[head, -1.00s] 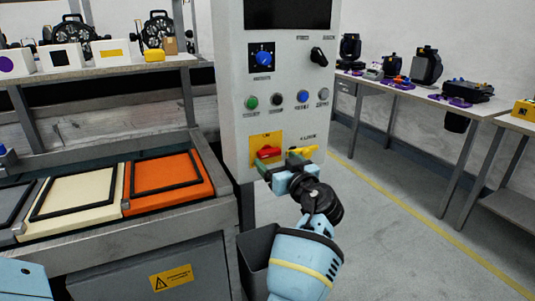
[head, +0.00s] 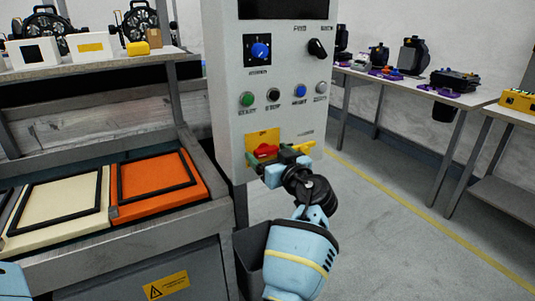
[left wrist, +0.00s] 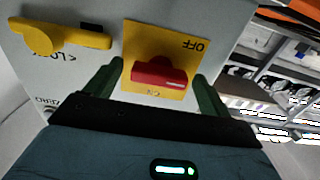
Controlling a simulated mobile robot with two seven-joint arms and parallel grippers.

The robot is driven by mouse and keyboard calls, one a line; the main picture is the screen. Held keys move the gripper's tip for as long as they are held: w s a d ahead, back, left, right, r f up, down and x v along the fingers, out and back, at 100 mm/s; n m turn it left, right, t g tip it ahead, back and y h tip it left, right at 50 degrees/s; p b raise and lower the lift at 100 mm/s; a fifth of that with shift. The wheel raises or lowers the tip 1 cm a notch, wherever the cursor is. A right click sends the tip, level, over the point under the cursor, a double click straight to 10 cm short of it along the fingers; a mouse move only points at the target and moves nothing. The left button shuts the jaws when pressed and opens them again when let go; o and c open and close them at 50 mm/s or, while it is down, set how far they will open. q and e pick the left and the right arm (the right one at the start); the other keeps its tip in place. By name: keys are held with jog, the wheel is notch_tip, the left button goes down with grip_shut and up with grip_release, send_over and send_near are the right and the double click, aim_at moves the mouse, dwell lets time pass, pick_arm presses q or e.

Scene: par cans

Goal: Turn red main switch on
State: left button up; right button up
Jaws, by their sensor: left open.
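The red main switch (head: 265,151) is a rotary handle on a yellow plate (head: 262,135), low on the grey control panel (head: 230,122). In the left wrist view the red handle (left wrist: 160,76) lies crosswise on its yellow plate (left wrist: 150,36), whose OFF and ON labels appear upside down. My left gripper (head: 274,163) is at the panel front, just below the switch in the head view. In the left wrist view its open green fingers (left wrist: 158,85) stand either side of the red handle, with gaps visible. Whether either finger touches it is unclear. My right gripper is not in view.
A yellow lever (head: 304,147) sits close beside the switch, also visible in the wrist view (left wrist: 60,38). A blue knob (head: 260,51), a black knob (head: 317,47) and several buttons are above. An orange tray (head: 150,202) lies left. Open floor (head: 400,230) is right.

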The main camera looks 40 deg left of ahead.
pick_arm(q)
jog(key=shift+c, duration=0.3)
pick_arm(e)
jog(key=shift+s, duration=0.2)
pick_arm(q)
jog(key=shift+c, duration=1.1)
jog(key=c, duration=0.7)
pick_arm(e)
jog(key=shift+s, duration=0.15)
